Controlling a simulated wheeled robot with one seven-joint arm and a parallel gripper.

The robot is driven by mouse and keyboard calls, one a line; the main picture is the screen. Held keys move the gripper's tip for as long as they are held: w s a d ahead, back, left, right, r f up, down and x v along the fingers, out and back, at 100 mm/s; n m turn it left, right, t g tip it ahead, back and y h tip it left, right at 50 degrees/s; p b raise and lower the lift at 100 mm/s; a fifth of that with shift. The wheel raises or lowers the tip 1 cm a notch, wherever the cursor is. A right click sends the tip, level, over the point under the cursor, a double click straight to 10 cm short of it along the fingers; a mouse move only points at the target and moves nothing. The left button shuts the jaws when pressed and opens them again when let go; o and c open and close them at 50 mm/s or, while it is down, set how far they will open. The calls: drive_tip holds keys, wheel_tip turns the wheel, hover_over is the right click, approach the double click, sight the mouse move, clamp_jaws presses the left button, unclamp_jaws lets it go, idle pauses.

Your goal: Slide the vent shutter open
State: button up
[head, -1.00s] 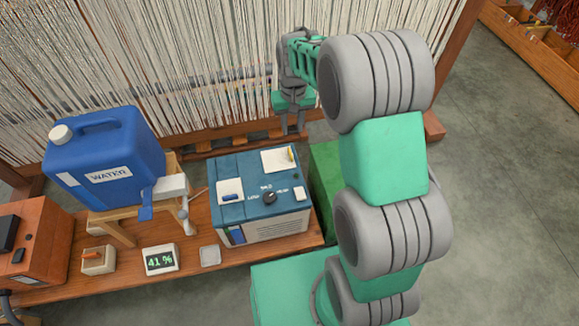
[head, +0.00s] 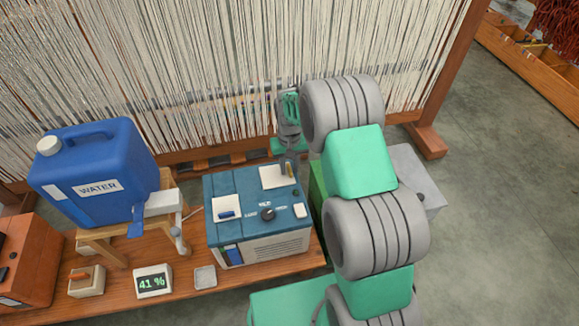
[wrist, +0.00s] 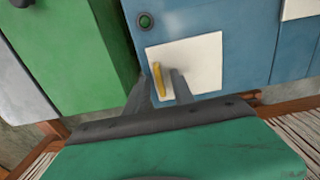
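A blue box (head: 234,188) stands on the wooden bench. Its top has a white plate (head: 273,180) at the far right, which also shows in the wrist view (wrist: 200,62). An upright yellow tab (wrist: 159,82) stands on this plate; I take it for the shutter's handle. My gripper (head: 289,170) is low over the plate, pointing down. In the wrist view its two fingers (wrist: 164,78) are apart, with the yellow tab showing between them, nearer the left finger. I cannot tell whether they touch it.
The box top also has a dark knob (head: 267,214) and a second white plate with a blue slider (head: 227,214). A green box (wrist: 72,52) stands close beside it. A blue water can (head: 95,172) is at left. Loom threads (head: 200,70) hang behind.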

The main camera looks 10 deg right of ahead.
clamp_jaws()
idle(1.2)
